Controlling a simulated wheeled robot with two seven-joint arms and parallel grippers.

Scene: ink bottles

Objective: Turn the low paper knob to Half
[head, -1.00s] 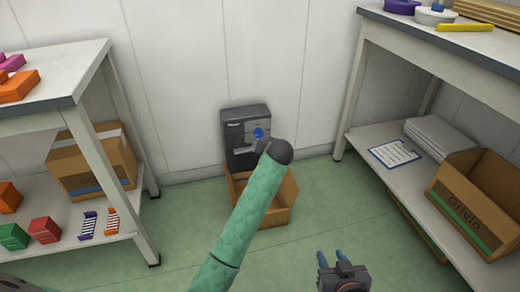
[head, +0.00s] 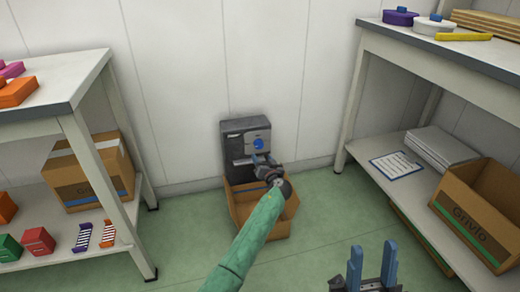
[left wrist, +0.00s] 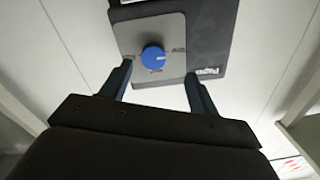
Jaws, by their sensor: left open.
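The blue round knob (head: 258,144) sits on a light grey plate on the front of a dark grey machine (head: 237,135) against the wall. In the left wrist view the knob (left wrist: 153,58) has a pale mark and small labels around it, too small to read. My left gripper (head: 262,160) is open just below the knob in the head view. In the left wrist view its fingertips (left wrist: 158,70) appear on either side of the knob, with visible space; I cannot tell if they reach its depth. My right gripper (head: 372,262) is open and empty above the floor, lower right.
An open cardboard box (head: 272,222) stands on the floor below the machine, partly hidden by my left arm. A shelf table (head: 85,80) with colored boxes stands at left. Another table (head: 400,45) with a clipboard and carton stands at right.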

